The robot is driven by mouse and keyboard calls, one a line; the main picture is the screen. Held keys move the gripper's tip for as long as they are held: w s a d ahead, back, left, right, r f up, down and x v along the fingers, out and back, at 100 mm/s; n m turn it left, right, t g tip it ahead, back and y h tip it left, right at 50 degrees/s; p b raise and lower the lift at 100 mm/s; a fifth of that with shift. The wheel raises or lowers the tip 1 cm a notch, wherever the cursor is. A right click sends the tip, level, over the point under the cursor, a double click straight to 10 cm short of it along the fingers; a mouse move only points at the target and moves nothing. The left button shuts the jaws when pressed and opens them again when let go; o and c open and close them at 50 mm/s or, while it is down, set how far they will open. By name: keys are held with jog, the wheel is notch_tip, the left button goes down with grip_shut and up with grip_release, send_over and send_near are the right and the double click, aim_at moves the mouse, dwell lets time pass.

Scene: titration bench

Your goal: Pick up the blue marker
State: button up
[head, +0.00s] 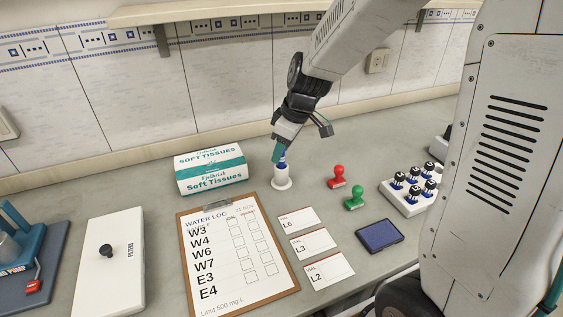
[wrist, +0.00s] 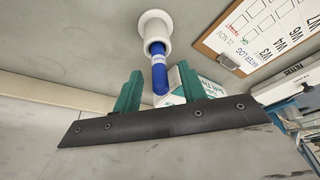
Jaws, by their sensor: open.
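The blue marker (wrist: 159,76) stands in a small white round holder (wrist: 154,24), with its blue end toward my gripper in the wrist view. In the head view only a little blue of the marker (head: 282,164) shows above the white holder (head: 282,181). My gripper (head: 278,152) is just above the holder at the marker's top. Its teal fingers (wrist: 160,90) are apart, with the marker's blue end between them in the wrist view. I cannot tell whether either finger touches it.
A tissue box (head: 211,169) stands left of the holder. A water log clipboard (head: 237,255) lies in front. A red stamp (head: 338,177), a green stamp (head: 355,198), an ink pad (head: 379,235) and a rack of bottles (head: 400,203) are to the right.

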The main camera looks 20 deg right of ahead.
jog(key=shift+x, duration=1.2)
grip_shut()
jog(key=shift+r, duration=0.1)
notch_tip(320, 180, up, 10)
jog(key=shift+f, duration=0.1)
